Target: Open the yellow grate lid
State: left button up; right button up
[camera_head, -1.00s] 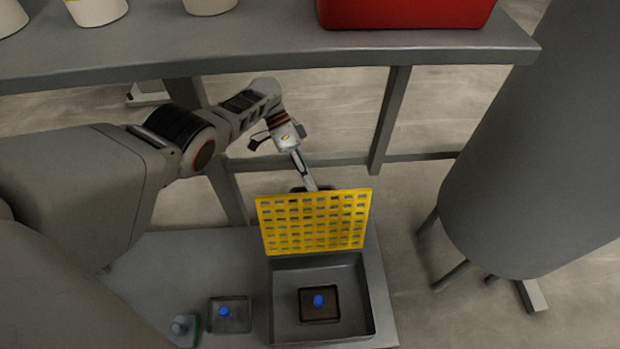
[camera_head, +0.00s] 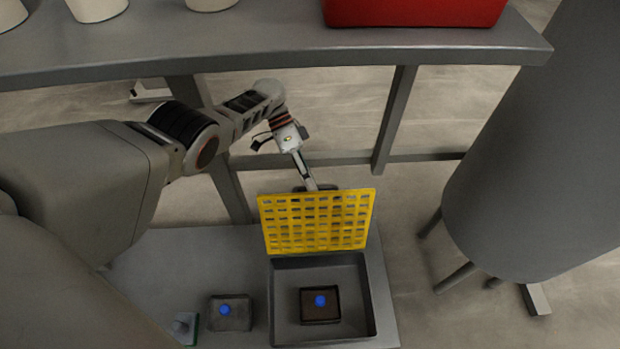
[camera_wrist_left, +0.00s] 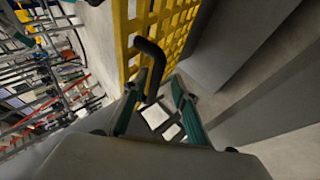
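The yellow grate lid (camera_head: 318,222) stands raised at the back edge of the open grey box (camera_head: 371,300) in the head view. My left gripper (camera_head: 312,186) is behind the lid's top edge, with its fingers mostly hidden there. In the left wrist view, the yellow grate (camera_wrist_left: 150,22) shows at the top, with a black bent handle (camera_wrist_left: 153,56) on it. The two green fingers of my left gripper (camera_wrist_left: 158,84) are spread apart. The handle is close to the left finger; I cannot tell whether they touch. My right gripper is not in view.
Inside the box is a dark square unit with a blue button (camera_head: 320,301). A similar blue button (camera_head: 225,309) is to its left. A grey table (camera_head: 300,60) with a red bin (camera_head: 415,12) stands behind. A large grey cylinder (camera_head: 530,170) on legs is at right.

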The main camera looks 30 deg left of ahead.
pick_arm(q)
jog(key=shift+r, duration=0.15)
notch_tip(320, 180, up, 10)
dwell(0.7)
dwell(0.4)
